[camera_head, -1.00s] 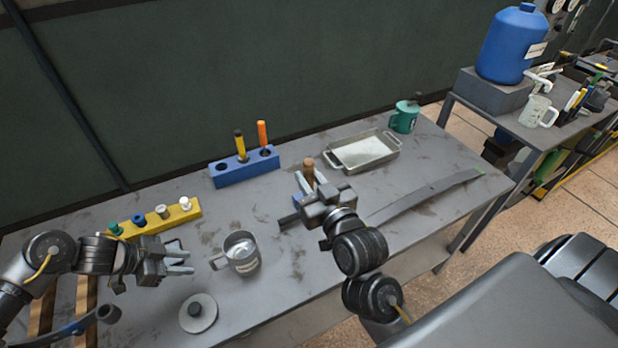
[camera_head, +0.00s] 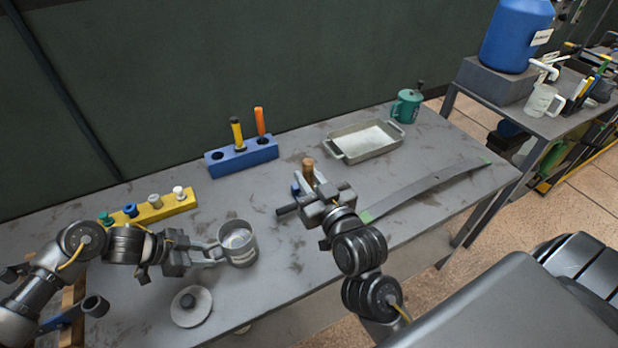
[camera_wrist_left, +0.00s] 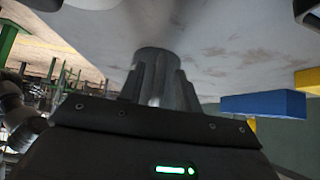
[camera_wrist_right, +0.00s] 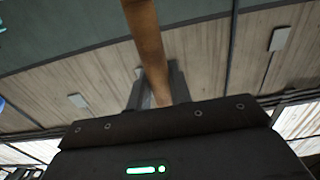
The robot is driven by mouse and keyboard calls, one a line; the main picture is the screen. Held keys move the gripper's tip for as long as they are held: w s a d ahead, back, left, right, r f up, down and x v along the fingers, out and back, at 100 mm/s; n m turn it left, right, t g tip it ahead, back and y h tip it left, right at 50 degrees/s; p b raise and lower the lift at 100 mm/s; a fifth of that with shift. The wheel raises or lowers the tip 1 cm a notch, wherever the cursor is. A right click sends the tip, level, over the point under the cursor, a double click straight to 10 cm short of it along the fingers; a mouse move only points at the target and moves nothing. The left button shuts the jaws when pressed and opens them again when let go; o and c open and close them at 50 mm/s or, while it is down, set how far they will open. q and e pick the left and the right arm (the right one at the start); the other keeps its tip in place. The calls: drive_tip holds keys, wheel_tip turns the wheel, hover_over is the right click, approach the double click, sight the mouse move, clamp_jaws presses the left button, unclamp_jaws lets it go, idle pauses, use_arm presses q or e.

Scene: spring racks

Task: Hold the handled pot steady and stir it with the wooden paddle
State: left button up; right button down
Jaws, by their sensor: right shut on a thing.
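The handled pot (camera_head: 242,252) is a small grey metal vessel standing upright on the table, left of centre. Its handle points left, toward my left gripper (camera_head: 206,253), whose fingers are at the handle from both sides. In the left wrist view, the left fingers (camera_wrist_left: 160,92) look parted, with a grey part between them. My right gripper (camera_head: 308,194) is shut on the wooden paddle, whose brown handle (camera_head: 308,169) stands up above the fingers. The handle also shows in the right wrist view (camera_wrist_right: 147,50). The paddle's lower end is hidden in the head view.
A round grey lid (camera_head: 202,309) lies in front of the pot. A yellow block (camera_head: 168,209) with coloured pegs and a blue rack (camera_head: 243,158) stand behind. A metal tray (camera_head: 345,155), green mug (camera_head: 406,107) and long flat strip (camera_head: 430,186) lie right.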

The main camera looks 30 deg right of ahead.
use_arm(q)
drive_tip(key=shift+d+f, duration=0.4)
drive_tip(key=shift+f, duration=0.05)
use_arm(e)
drive_tip(key=shift+f, duration=0.35)
use_arm(q)
clamp_jaws()
idle(0.5)
